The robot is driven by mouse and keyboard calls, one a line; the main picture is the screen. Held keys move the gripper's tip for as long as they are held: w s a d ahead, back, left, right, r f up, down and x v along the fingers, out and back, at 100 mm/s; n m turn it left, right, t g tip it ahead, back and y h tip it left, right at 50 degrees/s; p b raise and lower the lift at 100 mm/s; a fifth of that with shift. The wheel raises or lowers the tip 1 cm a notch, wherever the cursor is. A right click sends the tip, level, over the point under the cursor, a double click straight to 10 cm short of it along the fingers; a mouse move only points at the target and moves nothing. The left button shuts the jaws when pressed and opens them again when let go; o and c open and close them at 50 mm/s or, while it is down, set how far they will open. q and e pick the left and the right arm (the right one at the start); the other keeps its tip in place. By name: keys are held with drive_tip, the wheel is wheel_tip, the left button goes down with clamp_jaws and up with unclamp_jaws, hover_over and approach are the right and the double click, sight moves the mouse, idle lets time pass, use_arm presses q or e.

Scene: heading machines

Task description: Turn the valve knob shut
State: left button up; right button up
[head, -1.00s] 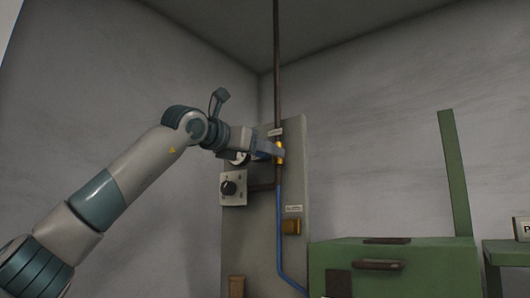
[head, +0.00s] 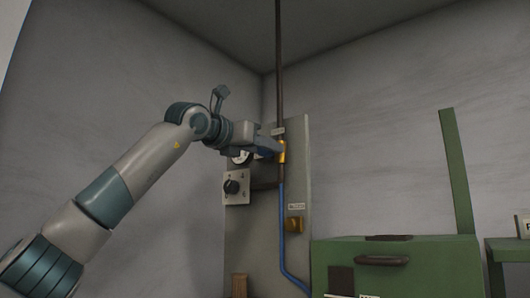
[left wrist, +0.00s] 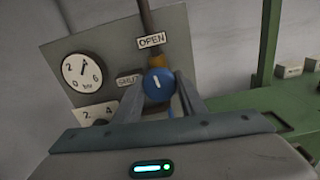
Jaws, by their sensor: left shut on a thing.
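The valve knob (left wrist: 158,85) is round and blue with a white pointer line. In the left wrist view it sits between the two fingers of my left gripper (left wrist: 160,98), which is shut on it. The pointer stands nearly upright, toward the OPEN label (left wrist: 151,40) above. The SHUT label (left wrist: 128,80) is to the left of the knob, partly covered by a finger. In the head view my left gripper (head: 270,146) reaches the brass valve body (head: 282,152) on the pipe, and the knob is hidden there. My right gripper is not in view.
A grey panel (head: 297,180) carries the pipe, a round gauge (left wrist: 82,72) and a black dial switch (head: 231,187). A blue pipe (head: 282,220) runs down from the valve. A green machine (head: 400,262) stands at lower right.

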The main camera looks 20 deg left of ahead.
use_arm(q)
drive_tip(key=n+b, duration=0.3)
drive_tip(key=n, duration=0.1)
drive_tip(key=shift+f, duration=0.25)
drive_tip(key=n+b, duration=0.3)
drive_tip(key=n, duration=0.2)
drive_tip(key=shift+d+r, duration=0.1)
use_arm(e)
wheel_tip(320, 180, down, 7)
use_arm(q)
drive_tip(key=n+b, duration=0.2)
drive_tip(key=n, duration=0.4)
drive_tip(key=shift+r+b, duration=0.1)
drive_tip(key=shift+b, duration=0.25)
drive_tip(key=shift+n, duration=0.9)
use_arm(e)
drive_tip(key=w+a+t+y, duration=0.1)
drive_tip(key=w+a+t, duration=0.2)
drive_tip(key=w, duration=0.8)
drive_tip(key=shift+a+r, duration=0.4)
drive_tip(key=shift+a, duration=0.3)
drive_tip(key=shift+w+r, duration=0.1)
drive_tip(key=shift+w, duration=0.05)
use_arm(q)
drive_tip(key=o, duration=0.8)
drive_tip(key=shift+o, duration=1)
drive_tip(key=shift+w, duration=0.1)
drive_tip(key=shift+b, duration=0.3)
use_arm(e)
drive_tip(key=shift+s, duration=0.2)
